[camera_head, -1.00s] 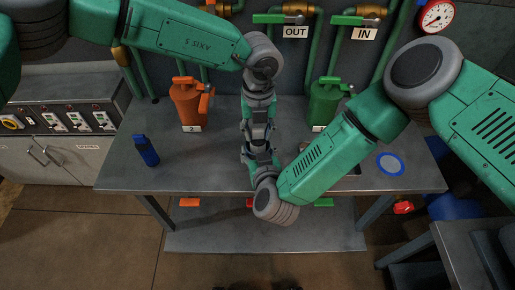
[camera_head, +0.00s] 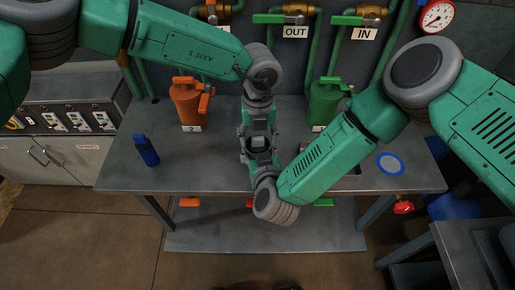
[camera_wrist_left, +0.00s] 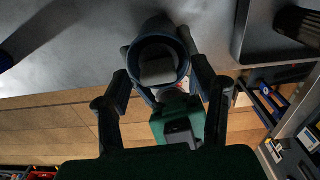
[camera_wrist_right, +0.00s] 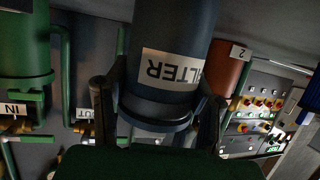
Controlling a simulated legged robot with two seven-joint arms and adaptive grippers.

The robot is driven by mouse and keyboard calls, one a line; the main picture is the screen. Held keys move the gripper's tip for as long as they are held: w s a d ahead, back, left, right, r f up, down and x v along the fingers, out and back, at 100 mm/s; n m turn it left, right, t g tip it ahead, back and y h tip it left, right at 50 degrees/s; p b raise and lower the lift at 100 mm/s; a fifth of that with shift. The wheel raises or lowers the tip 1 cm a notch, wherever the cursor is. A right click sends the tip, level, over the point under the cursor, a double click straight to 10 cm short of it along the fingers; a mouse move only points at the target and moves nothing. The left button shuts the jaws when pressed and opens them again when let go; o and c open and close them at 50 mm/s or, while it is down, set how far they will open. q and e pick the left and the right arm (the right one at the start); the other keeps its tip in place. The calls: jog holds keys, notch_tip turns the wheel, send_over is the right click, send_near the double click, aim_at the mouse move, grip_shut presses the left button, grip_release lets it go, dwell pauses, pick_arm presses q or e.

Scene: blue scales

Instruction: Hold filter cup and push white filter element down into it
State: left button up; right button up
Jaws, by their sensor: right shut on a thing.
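The dark blue filter cup (camera_wrist_right: 168,60) stands upright in my right gripper (camera_wrist_right: 157,112), with its "FILTER" label upside down in the right wrist view. My right gripper is shut around the cup. The left wrist view looks into the cup's round opening (camera_wrist_left: 180,52). The white filter element (camera_wrist_left: 158,70) shows inside that opening; how deep it sits is unclear. My left gripper (camera_wrist_left: 162,72) is above the cup with its fingers spread on either side of the opening. In the head view the cup (camera_head: 259,144) is partly hidden between the grippers, and the white element cannot be made out.
A blue bottle (camera_head: 146,150) stands on the left of the grey table (camera_head: 205,165). Orange (camera_head: 185,103) and green (camera_head: 325,102) canisters stand at the back. A blue ring (camera_head: 390,163) lies at the right. The table's left half is mostly clear.

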pick_arm(q)
notch_tip(320, 180, up, 12)
dwell(0.6)
pick_arm(e)
jog(key=o, duration=1.3)
pick_arm(q)
jog(key=shift+f, duration=0.1)
pick_arm(e)
jog(key=v, duration=1.2)
jog(key=shift+w, duration=0.1)
